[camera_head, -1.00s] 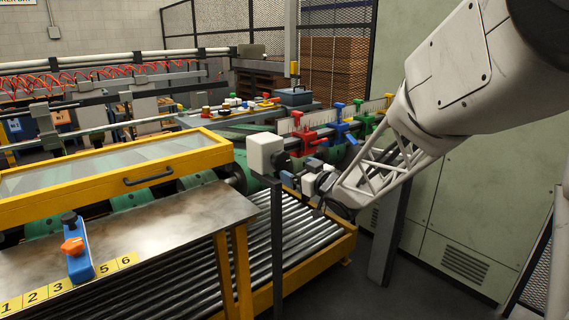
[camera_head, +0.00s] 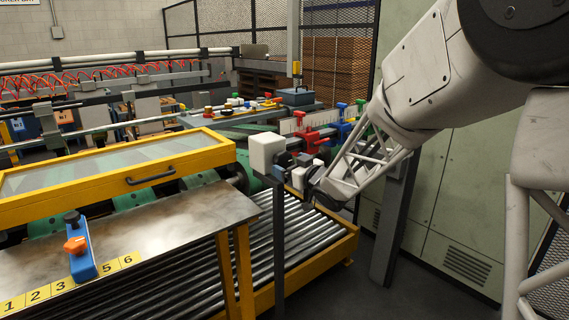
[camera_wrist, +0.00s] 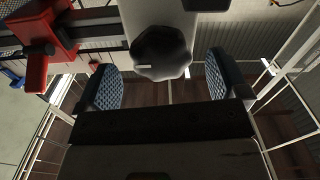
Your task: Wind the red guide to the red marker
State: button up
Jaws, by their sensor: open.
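The red guide (camera_head: 312,138) sits on a horizontal rail in front of a white scale strip (camera_head: 322,119) in the head view. It shows at the upper left of the wrist view (camera_wrist: 44,40). A dark lobed knob (camera_wrist: 161,53) stands on a pale block, which is the white box (camera_head: 266,152) or a part near it; I cannot tell which. My gripper (camera_wrist: 165,78) is open, its two blue-padded fingers on either side of the knob's near end with gaps. In the head view my gripper (camera_head: 306,178) is at the rail's near end. I cannot make out the red marker.
A blue guide (camera_head: 343,130) and a green guide (camera_head: 361,125) stand farther along the rail, partly behind my arm. A roller conveyor (camera_head: 300,240) lies below. A grey post (camera_head: 279,240) stands left of my gripper. A green cabinet (camera_head: 460,210) is at right.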

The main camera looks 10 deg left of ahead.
aim_at(286, 163)
jog(key=shift+x, duration=1.5)
jog(key=c, duration=0.9)
